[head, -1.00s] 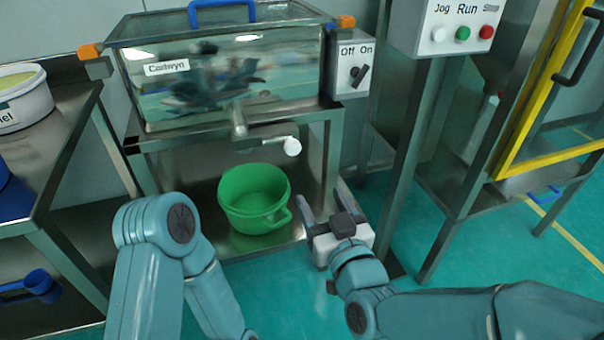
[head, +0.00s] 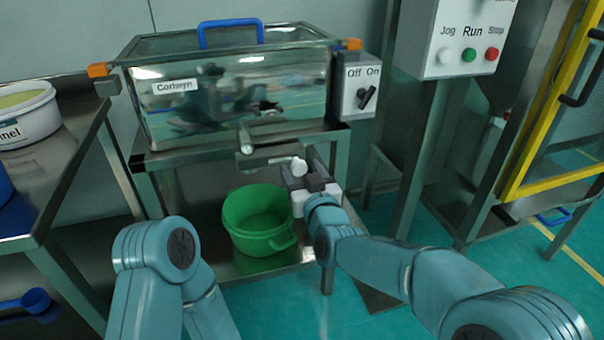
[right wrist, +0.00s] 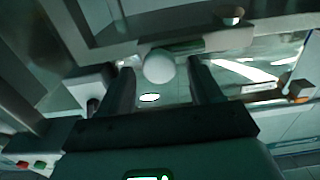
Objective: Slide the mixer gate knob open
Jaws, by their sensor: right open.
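The mixer gate knob is a white round knob (head: 299,165) on a short metal arm below the front of the mixer tank (head: 235,105). In the right wrist view the white knob (right wrist: 158,66) shows between the tips of the two fingers. My right gripper (head: 303,172) is open, with its fingers pointing up and toward the knob; I cannot tell whether they touch it. In the right wrist view the gripper (right wrist: 160,80) has a clear gap between its fingers. My left arm shows at the lower left, but its gripper is out of view.
A green bucket (head: 258,225) stands on the shelf below the mixer outlet. An Off/On switch box (head: 356,88) is at the tank's right. A Jog/Run/Stop panel (head: 460,40) is further right. A steel table (head: 60,160) with a white tub (head: 30,118) is at left.

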